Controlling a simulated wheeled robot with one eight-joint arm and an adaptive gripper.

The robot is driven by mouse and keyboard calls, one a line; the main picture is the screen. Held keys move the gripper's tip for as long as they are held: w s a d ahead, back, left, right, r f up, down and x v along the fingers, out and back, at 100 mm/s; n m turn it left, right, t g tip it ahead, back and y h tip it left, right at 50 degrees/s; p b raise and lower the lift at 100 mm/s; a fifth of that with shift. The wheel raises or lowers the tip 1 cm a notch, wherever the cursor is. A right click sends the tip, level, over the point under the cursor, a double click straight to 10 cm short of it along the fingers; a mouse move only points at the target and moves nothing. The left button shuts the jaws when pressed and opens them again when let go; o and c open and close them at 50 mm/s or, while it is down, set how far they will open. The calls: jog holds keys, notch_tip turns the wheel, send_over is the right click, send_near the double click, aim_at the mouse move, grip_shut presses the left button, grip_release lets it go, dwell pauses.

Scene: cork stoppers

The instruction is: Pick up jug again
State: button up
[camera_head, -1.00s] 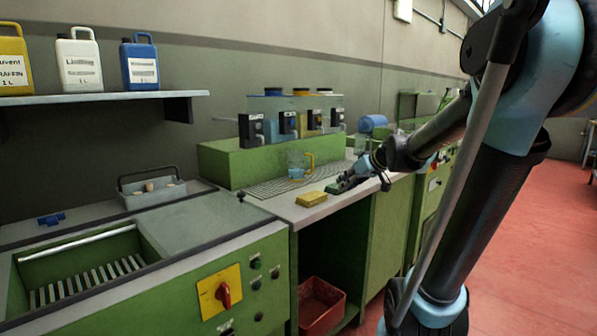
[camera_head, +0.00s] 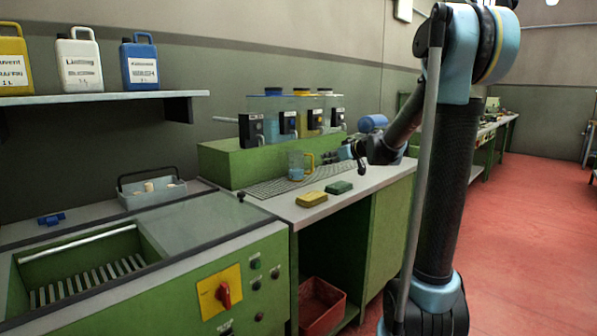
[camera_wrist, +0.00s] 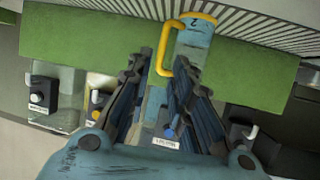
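The jug (camera_head: 296,167) is clear with a blue tint and a yellow handle. It stands upright on the slatted drain grid, its handle facing right toward my gripper (camera_head: 328,157). In the wrist view the jug (camera_wrist: 196,45) is at the top, and its yellow handle shows in the gap between the fingertips of my gripper (camera_wrist: 166,58). The fingers are apart and hold nothing. I cannot tell whether they touch the handle.
A yellow sponge (camera_head: 312,199) and a green sponge (camera_head: 339,187) lie on the counter in front. Tanks with taps (camera_head: 293,113) stand on the green ledge behind. A grey tray (camera_head: 152,192) with corks is at left. A red bin (camera_head: 320,306) sits below.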

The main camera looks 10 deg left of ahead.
aim_at(312, 173)
jog(key=x, duration=0.6)
jog(key=shift+w+a+f, duration=0.1)
jog(key=shift+w+a, duration=0.05)
jog(key=shift+a, duration=0.1)
jog(key=shift+r+x, duration=0.15)
jog(key=shift+x, duration=1.15)
jog(key=shift+r+x, duration=0.2)
jog(key=shift+x, duration=1.15)
jog(key=shift+a, duration=0.15)
grip_shut()
